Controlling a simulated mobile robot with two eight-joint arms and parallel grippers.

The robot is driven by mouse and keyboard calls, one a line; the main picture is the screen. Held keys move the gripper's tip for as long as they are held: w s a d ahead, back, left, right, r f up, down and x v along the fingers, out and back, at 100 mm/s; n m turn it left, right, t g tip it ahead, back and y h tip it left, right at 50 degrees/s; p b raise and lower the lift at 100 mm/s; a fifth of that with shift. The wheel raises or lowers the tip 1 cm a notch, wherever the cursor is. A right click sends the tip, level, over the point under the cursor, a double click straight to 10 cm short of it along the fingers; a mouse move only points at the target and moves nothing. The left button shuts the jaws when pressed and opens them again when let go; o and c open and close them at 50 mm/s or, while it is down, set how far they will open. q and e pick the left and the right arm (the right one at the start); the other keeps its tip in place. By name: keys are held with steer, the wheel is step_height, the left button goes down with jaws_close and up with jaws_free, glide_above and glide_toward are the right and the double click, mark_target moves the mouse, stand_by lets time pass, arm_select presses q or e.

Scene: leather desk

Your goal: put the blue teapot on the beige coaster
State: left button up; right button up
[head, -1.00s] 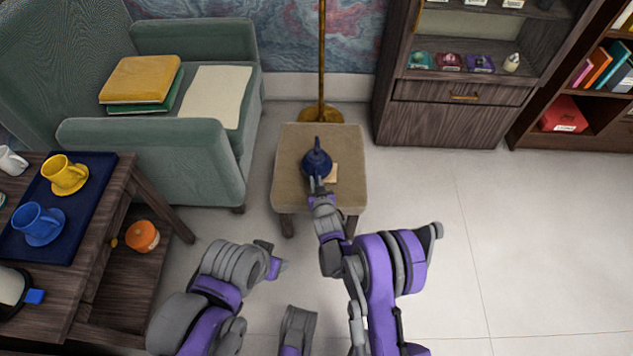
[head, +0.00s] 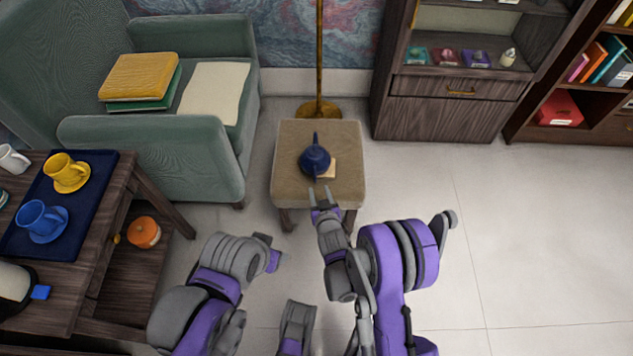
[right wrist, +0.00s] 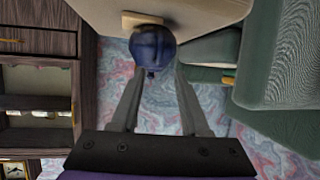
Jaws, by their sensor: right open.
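The blue teapot (head: 314,161) stands upright on the beige padded stool. The beige coaster (head: 329,169) shows at its right and front side; the teapot hides the rest, and I cannot tell how much of its base rests on the coaster. In the right wrist view, which is upside down, the teapot (right wrist: 153,50) appears in front of the coaster (right wrist: 142,19). My right gripper (head: 320,191) is open and empty, just in front of the teapot and apart from it. My left gripper (head: 274,258) is low and left of the right arm, away from the stool; its fingers are unclear.
The stool (head: 288,188) has bare top around the teapot. A brass lamp pole (head: 319,60) stands behind it. A green armchair (head: 150,150) is on the left, and a dark table (head: 95,245) with a blue tray (head: 100,205) and cups is nearer. Floor at right is clear.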

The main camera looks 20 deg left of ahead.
steer(key=shift+v, duration=1.6)
steer(key=s+d+r+m+g+h, duration=0.1)
steer(key=d+r+m+g+h, duration=0.1)
steer(key=d+r, duration=0.6)
steer(key=s+d+r+m+g+h, duration=0.1)
steer(key=s+d+r+h, duration=0.1)
steer(key=d+r, duration=0.65)
steer(key=s+d+r+m+g+h, duration=0.1)
steer(key=s+d+g, duration=0.1)
steer(key=s+d, duration=0.5)
steer(key=s+d+r+m+g+h, duration=0.1)
steer(key=s+d+g, duration=0.1)
steer(key=s+d, duration=0.6)
steer(key=s, duration=0.7)
steer(key=shift+m+g, duration=0.3)
steer(key=shift+g, duration=0.1)
